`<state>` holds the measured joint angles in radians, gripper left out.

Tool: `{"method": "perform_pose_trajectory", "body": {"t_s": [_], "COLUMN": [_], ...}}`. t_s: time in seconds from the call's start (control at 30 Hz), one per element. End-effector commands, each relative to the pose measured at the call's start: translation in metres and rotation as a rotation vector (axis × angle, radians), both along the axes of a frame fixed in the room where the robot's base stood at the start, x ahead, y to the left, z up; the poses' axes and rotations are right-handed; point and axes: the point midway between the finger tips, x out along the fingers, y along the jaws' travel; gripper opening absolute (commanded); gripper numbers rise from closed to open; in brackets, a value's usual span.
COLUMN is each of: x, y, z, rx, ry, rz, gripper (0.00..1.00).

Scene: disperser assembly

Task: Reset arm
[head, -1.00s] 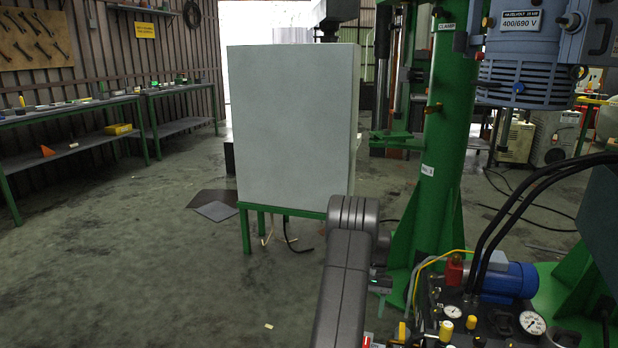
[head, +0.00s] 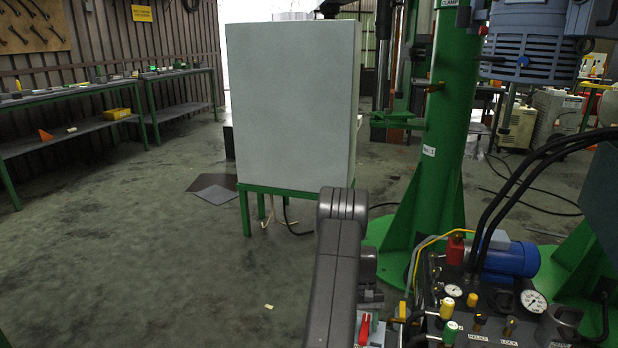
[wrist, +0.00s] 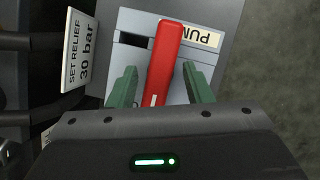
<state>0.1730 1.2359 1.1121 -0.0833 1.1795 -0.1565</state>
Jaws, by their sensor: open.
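My gripper (wrist: 159,68) is open in the wrist view, with its two green fingers on either side of a red lever (wrist: 163,60). The lever lies over a light grey panel (wrist: 130,20) with a partly hidden label starting "PU" (wrist: 200,36). In the head view a red lever (head: 364,330) shows at the bottom, beside my grey arm link. The gripper's fingers are not clear in the head view.
A hydraulic unit with a blue motor (head: 510,259), gauges (head: 533,301), valve knobs and black hoses stands at the lower right. A green column (head: 440,150) and a pale cabinet (head: 290,105) stand behind. Floor at left is open, up to the benches (head: 70,97).

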Motion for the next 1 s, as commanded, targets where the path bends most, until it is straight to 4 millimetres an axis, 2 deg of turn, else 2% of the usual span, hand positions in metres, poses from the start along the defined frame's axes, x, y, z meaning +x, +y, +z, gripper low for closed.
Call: {"method": "perform_pose_trajectory", "body": {"t_s": [0.2, 0.4, 0.8, 1.0], "x": [-0.001, -0.001, -0.001, 0.004], "y": [0.002, 0.002, 0.002, 0.008], "z": [-0.001, 0.000, 0.001, 0.011], "rx": [-0.001, 0.000, -0.001, -0.007], "ry": [0.002, 0.001, 0.001, -0.035], "rz": [0.219, 0.317, 0.330, 0.314], "gripper": [0.45, 0.45, 0.45, 0.45]}}
